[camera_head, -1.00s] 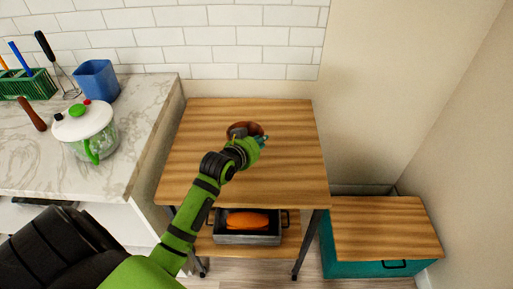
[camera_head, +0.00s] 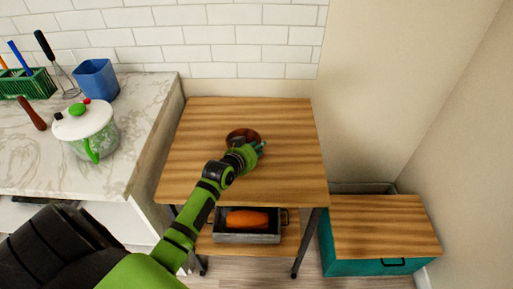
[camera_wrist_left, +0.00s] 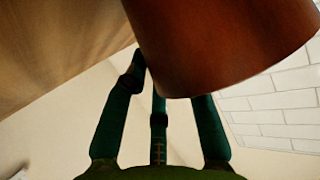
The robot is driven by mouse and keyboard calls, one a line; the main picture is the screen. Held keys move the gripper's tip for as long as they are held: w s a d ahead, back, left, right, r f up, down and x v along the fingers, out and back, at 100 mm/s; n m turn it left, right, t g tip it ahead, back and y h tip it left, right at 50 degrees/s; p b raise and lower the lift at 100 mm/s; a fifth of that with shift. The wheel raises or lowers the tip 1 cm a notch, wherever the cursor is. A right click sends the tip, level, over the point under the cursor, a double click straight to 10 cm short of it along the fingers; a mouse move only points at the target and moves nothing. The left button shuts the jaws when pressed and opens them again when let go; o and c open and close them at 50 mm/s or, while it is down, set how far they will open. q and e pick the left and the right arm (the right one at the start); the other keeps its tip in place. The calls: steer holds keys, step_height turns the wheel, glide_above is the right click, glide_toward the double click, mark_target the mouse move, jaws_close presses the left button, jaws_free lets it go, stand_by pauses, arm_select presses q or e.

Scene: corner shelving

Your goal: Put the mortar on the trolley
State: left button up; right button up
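The mortar (camera_head: 241,134) is a reddish-brown round cup at the wooden top of the trolley (camera_head: 195,150), near the middle. It looks upright and seems to rest on the top. My left gripper (camera_head: 255,150) is at its near right side, low over the trolley top. In the left wrist view, the mortar (camera_wrist_left: 225,45) fills the upper right, close to the green fingers (camera_wrist_left: 160,85). The fingers are spread apart and look open. The mortar covers part of the right finger, so contact cannot be told. My right gripper is out of view.
A marble counter (camera_head: 135,130) at the left carries a lidded pot (camera_head: 88,125), a blue cup (camera_head: 97,80) and a green utensil rack (camera_head: 30,85). A tray (camera_head: 248,237) with an orange item sits on the trolley's lower shelf. A teal wooden-topped box (camera_head: 385,225) stands right.

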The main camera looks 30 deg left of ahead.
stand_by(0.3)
arm_select(q)
steer(key=shift+s+r, duration=0.1)
steer(key=shift+r, duration=0.05)
steer(key=v, duration=1.1)
steer(key=shift+s+r, duration=0.2)
steer(key=shift+s, duration=0.15)
